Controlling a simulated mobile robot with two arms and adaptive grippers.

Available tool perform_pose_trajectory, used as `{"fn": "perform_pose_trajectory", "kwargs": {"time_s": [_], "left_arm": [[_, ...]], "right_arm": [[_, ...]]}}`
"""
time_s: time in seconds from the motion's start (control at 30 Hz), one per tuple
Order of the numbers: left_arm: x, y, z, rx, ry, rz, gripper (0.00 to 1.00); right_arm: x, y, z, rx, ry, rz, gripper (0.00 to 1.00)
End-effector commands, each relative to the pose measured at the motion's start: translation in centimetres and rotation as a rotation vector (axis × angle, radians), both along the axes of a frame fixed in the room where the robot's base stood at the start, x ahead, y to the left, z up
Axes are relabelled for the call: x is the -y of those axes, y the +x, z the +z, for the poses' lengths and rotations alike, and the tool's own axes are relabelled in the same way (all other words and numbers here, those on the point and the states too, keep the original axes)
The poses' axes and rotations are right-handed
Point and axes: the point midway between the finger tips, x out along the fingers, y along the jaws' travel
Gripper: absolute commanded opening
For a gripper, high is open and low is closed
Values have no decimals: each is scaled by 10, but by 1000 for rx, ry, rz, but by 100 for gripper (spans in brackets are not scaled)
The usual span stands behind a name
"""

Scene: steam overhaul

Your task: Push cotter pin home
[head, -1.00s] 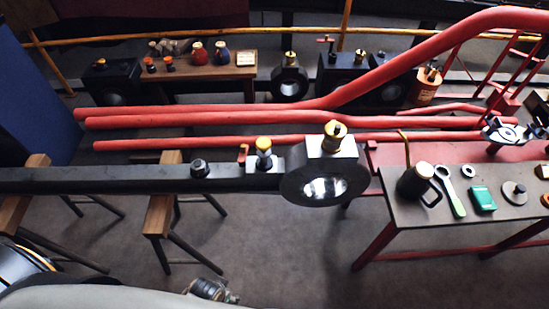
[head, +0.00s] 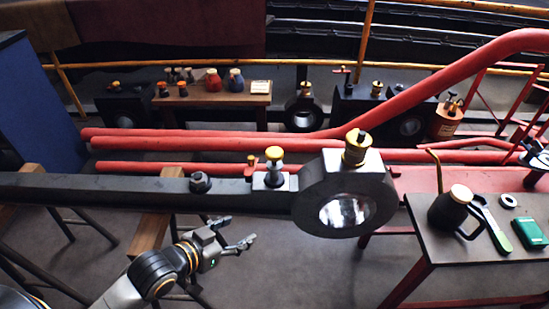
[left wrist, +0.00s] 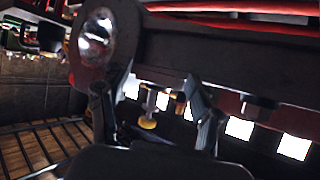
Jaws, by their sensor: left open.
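A pin with a yellow knob (head: 274,154) stands upright in a pale collar on the black rod, just left of the rod's big ring end (head: 345,200); it looks like the cotter pin. How deep it sits is unclear. In the left wrist view the yellow knob (left wrist: 148,123) appears between my fingers in the picture, pointing down, apart from them. My left gripper (head: 240,230) is open and empty, in front of the rod and lower in the picture than the pin. It also shows in the left wrist view (left wrist: 148,92). My right gripper is not in view.
A black nut (head: 200,182) sits on the rod left of the pin, and a brass cap (head: 357,147) tops the ring. A small table (head: 440,258) at right holds a dark can and several small items. Red pipes (head: 250,147) run behind the rod.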

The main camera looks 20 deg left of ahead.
Motion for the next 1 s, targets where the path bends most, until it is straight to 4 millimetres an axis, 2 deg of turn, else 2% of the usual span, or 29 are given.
{"fn": "perform_pose_trajectory", "kwargs": {"time_s": [0.03,0.2,0.3,0.4,0.67,1.0], "left_arm": [[-3,10,14,66,-21,-26,64],[-12,36,69,283,-136,-95,64],[-17,43,94,371,-187,-121,64],[-21,47,109,423,-219,-134,64],[-18,57,117,451,-239,-138,64],[3,96,117,452,-238,-138,64]], "right_arm": [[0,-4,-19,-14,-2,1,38],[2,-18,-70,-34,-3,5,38],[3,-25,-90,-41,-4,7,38],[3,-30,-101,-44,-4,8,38],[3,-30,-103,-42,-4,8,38],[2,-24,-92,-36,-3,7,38]]}}
